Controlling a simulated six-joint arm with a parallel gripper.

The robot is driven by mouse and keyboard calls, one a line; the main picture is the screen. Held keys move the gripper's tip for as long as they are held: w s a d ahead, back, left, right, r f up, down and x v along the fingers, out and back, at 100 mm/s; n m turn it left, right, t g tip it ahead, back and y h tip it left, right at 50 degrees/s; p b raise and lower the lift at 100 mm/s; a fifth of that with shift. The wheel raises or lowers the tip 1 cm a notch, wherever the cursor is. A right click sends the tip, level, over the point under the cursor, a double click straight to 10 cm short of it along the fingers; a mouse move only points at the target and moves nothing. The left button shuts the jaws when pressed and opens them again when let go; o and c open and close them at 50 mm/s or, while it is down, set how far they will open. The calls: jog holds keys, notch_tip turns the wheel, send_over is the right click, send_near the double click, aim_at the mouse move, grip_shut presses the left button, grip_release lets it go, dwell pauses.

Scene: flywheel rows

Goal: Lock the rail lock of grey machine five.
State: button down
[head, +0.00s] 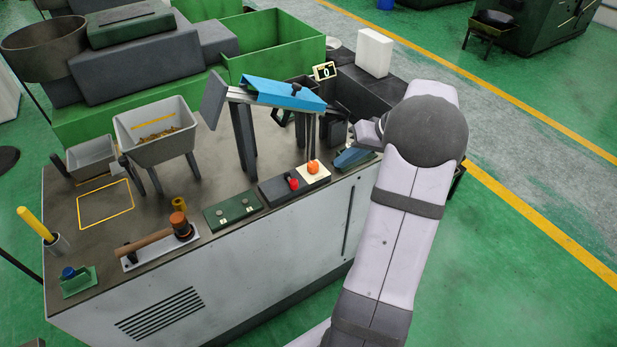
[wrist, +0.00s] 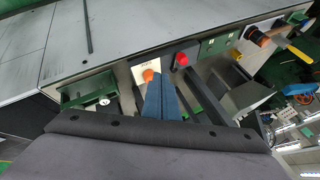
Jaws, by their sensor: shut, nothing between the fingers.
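In the head view, an orange knob (head: 313,168) stands on a cream plate (head: 318,178) near the front edge of the grey machine (head: 260,230). In the wrist view the orange knob (wrist: 148,75) is close beside the tips of my gripper (wrist: 161,74). Its fingers are together and hold nothing. I cannot tell whether they touch the knob.
A blue sloping cover (head: 280,92) rises behind. A hopper (head: 155,130) and green bin (head: 275,45) stand farther back. The green floor (head: 520,270) at right is clear.

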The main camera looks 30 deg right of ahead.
aim_at(292, 180)
jog(key=shift+n, duration=0.5)
jog(key=shift+a, duration=0.1)
jog(key=shift+w+a+f+p, duration=0.9)
jog(key=shift+w+a+f, duration=0.2)
jog(key=shift+f, duration=0.3)
jog(key=shift+w+a+f+p, duration=0.9)
jog(key=shift+a+f, duration=0.25)
jog(key=shift+f, duration=0.2)
jog(key=shift+w+a+f+p, duration=0.85)
jog(key=shift+w+a+f, duration=0.3)
jog(key=shift+f, duration=0.25)
